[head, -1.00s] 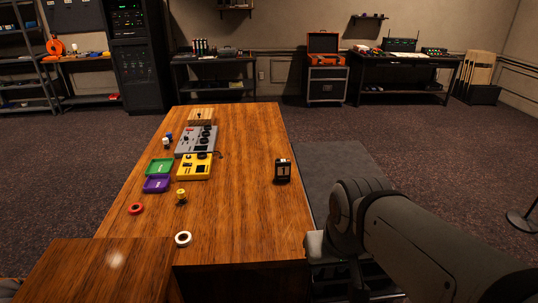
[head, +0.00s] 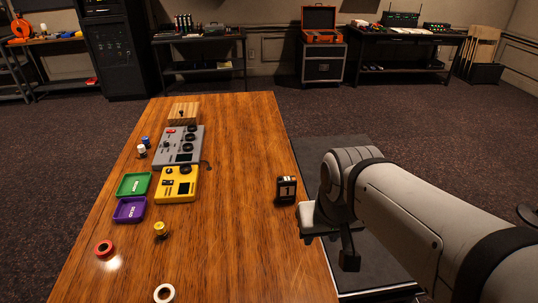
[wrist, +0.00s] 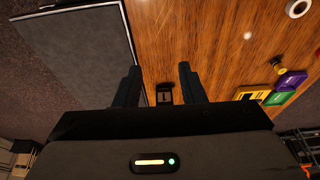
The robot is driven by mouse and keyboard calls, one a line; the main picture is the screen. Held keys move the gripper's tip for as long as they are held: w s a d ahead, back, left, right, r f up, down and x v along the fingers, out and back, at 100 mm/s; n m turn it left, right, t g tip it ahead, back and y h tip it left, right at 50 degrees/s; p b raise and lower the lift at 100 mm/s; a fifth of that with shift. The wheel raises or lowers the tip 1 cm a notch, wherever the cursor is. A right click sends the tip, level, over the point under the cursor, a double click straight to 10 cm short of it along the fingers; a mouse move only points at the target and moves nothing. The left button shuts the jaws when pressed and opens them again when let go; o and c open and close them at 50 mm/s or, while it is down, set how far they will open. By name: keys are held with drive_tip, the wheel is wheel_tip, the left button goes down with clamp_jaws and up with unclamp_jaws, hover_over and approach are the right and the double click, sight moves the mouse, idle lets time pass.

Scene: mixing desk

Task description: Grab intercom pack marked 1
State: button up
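The intercom pack (head: 287,190) is a small black box with a white label, standing upright near the right edge of the wooden desk (head: 240,240). The label's mark looks like a 1 but is small. My gripper (wrist: 159,70) is open with nothing held. In the head view my arm comes in from the right, its wrist just right of the pack and beyond the desk edge; the fingers are mostly hidden there.
A yellow box (head: 177,185), a grey mixer (head: 180,146), a green tray (head: 134,184) and a purple tray (head: 130,209) sit on the desk's left. Desk around the pack is clear.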

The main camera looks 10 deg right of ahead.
sight(287, 184)
drive_tip(key=shift+o, duration=0.4)
drive_tip(key=shift+s+d, duration=0.1)
